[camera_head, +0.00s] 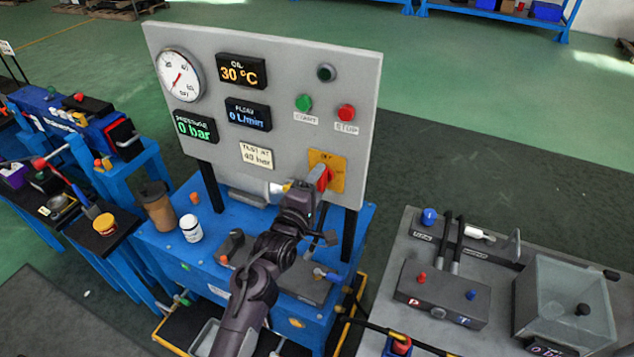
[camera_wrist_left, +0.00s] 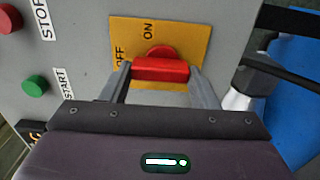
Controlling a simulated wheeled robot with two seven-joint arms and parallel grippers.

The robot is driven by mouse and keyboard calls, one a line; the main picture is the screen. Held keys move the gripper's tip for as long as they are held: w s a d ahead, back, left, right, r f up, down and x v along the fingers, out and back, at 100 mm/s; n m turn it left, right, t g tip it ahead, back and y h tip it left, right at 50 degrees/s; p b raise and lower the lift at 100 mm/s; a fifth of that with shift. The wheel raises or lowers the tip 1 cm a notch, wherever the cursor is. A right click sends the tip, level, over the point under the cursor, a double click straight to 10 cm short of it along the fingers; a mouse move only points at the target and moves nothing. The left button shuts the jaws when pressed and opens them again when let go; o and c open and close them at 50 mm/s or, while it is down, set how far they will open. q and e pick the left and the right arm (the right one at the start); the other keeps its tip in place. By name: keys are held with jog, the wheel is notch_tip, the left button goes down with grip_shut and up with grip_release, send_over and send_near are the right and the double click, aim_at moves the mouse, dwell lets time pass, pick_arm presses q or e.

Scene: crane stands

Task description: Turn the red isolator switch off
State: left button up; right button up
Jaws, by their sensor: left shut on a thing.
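The red isolator switch (camera_head: 325,178) sits on a yellow plate (camera_head: 338,172) at the lower right of the grey panel. In the left wrist view its red handle (camera_wrist_left: 160,69) lies level across the picture. The word OFF is just beyond the handle's left end, and ON is above it. My left gripper (camera_wrist_left: 161,76) is shut on the handle, with one finger at each end. In the head view the gripper (camera_head: 314,190) reaches the switch from below and partly hides it. My right gripper is not in view.
A green START button (camera_head: 304,103) and a red STOP button (camera_head: 346,112) are above the switch. The panel (camera_head: 285,70) stands on a blue bench (camera_head: 205,262) with a brown cup (camera_head: 158,207) and white jar (camera_head: 191,231). A grey bench (camera_head: 390,245) stands at right.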

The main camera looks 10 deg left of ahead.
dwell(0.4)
pick_arm(q)
jog(key=o, duration=1)
jog(key=s, duration=0.2)
jog(key=s+a+b, duration=0.1)
jog(key=s, duration=0.2)
jog(key=s+b, duration=0.1)
jog(key=s, duration=0.1)
jog(key=shift+s+a, duration=0.3)
jog(key=shift+f, duration=0.1)
